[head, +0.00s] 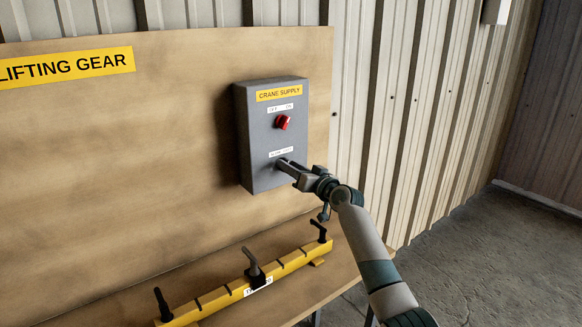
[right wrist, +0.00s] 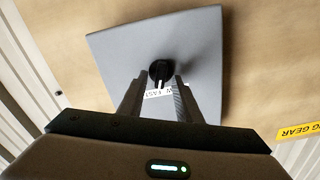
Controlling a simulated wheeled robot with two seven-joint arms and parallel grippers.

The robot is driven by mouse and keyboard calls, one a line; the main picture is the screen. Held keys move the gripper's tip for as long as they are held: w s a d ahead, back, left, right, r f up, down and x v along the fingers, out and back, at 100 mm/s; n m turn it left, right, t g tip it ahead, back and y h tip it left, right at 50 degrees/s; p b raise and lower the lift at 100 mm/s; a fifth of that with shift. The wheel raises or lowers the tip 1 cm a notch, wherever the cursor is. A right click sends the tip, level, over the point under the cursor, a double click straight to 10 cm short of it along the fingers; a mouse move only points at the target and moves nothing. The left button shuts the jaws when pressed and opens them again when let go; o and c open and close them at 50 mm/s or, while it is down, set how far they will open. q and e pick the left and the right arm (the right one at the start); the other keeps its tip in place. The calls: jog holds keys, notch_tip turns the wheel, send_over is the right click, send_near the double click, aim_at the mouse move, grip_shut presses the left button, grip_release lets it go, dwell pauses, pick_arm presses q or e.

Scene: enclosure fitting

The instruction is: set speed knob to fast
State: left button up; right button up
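The grey crane supply box (head: 268,140) is fixed to the wooden board. Its speed knob (right wrist: 160,72) is black, with a white mark on it, and sits beside the white SLOW/FAST label (head: 281,152). My right gripper (head: 283,164) is at the lower front of the box and hides the knob in the head view. In the right wrist view the two fingers (right wrist: 161,80) are apart, one on each side of the knob, and look not closed on it. The knob's exact setting is hard to read. My left gripper is not in view.
A red switch (head: 283,122) sits above the gripper on the same box, under the yellow CRANE SUPPLY label (head: 279,93). Below is a yellow rail (head: 215,298) with several black handles on a wooden bench. Floor to the right is clear.

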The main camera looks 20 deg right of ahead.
grip_shut()
jog(key=shift+m, duration=1.1)
grip_release()
jog(key=shift+d, duration=0.1)
